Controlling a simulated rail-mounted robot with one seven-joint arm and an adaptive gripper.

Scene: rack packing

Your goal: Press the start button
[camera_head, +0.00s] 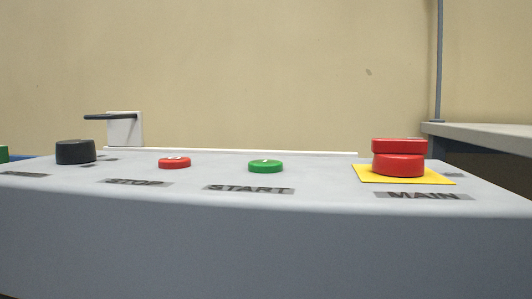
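The green start button (265,166) sits on top of a light grey control panel (250,235), near its middle. A grey label reading START (248,189) is in front of it. Nothing touches the button or covers it in this view. Whether it is pressed in cannot be told. My gripper does not show in the head view.
Left of it are a red button (174,163) labelled STOP and a black knob (76,152). A large red button (398,164) on a yellow plate, labelled MAIN, stands to the right. A grey table (482,135) is behind at right.

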